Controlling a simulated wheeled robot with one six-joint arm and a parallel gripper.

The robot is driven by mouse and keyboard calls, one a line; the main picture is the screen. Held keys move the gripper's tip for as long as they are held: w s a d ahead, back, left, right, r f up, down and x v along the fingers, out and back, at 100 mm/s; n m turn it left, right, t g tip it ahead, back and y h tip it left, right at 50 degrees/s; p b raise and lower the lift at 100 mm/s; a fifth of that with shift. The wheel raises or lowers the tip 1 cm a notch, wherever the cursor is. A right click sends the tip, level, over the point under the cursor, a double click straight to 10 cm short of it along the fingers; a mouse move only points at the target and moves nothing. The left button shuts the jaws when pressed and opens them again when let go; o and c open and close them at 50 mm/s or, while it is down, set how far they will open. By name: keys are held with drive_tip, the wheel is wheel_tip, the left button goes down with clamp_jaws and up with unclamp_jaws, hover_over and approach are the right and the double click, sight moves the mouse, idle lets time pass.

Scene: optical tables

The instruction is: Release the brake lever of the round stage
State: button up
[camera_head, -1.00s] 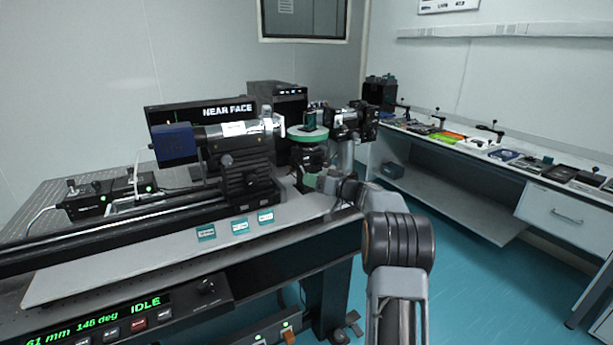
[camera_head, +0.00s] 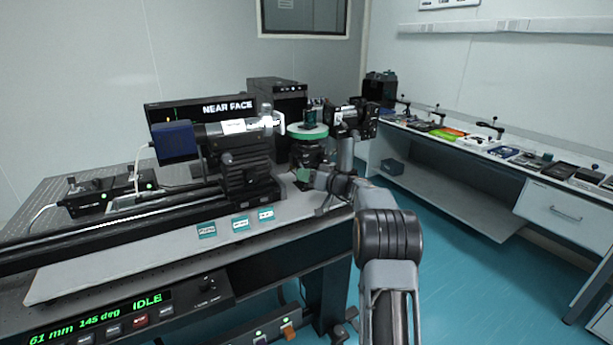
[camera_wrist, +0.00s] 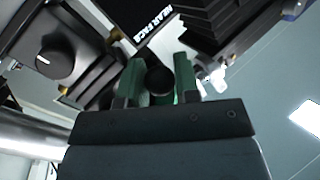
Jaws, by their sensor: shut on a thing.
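The round stage (camera_head: 307,132) with its green rim stands at the right end of the long bench, with a small dark part on top. My gripper (camera_head: 303,175) is low in front of the stage, small and partly hidden by my wrist in the head view. In the wrist view, the two green-tinted fingers of my gripper (camera_wrist: 158,72) stand on either side of a dark round knob, the end of the brake lever (camera_wrist: 158,81). They are shut on it. The rest of the lever is hidden, so its angle cannot be told.
A dark carriage with a silver tube (camera_head: 236,128) stands left of the stage. A display (camera_head: 230,108) reads NEAR FACE. A black device (camera_head: 360,119) is close on the right. The bench's front panel (camera_head: 110,322) reads IDLE. Blue floor (camera_head: 460,285) is clear on the right.

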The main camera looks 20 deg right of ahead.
sight(306, 158)
drive_tip(key=c, duration=0.3)
drive_tip(key=shift+r, duration=0.15)
drive_tip(key=r+g+p, duration=0.1)
drive_tip(key=m+g+h+p, duration=0.1)
drive_tip(key=p, duration=0.1)
drive_tip(key=shift+s+r, duration=0.25)
drive_tip(key=shift+r, duration=0.1)
wheel_tip(306, 158, up, 2)
drive_tip(key=g+p, duration=0.1)
drive_tip(key=p, duration=0.2)
drive_tip(key=m+g+h+p, duration=0.1)
drive_tip(key=g+p, duration=0.1)
drive_tip(key=p, duration=0.2)
drive_tip(key=shift+r+m+h, duration=0.15)
drive_tip(key=shift+m+h, duration=0.15)
drive_tip(key=r+m+g+p, duration=0.1)
drive_tip(key=g+p, duration=0.1)
drive_tip(key=p, duration=0.5)
drive_tip(key=shift+r+g+h, duration=0.15)
drive_tip(key=shift+g+h, duration=0.25)
drive_tip(key=g+p, duration=0.1)
drive_tip(key=p, duration=0.3)
drive_tip(key=shift+w+r, duration=0.15)
drive_tip(key=shift+w, duration=0.05)
drive_tip(key=shift+w+m+g+p, duration=0.1)
drive_tip(key=shift+m+g+p, duration=0.3)
drive_tip(key=shift+p, duration=0.45)
drive_tip(key=shift+h+p, duration=0.3)
drive_tip(key=shift+p, duration=0.05)
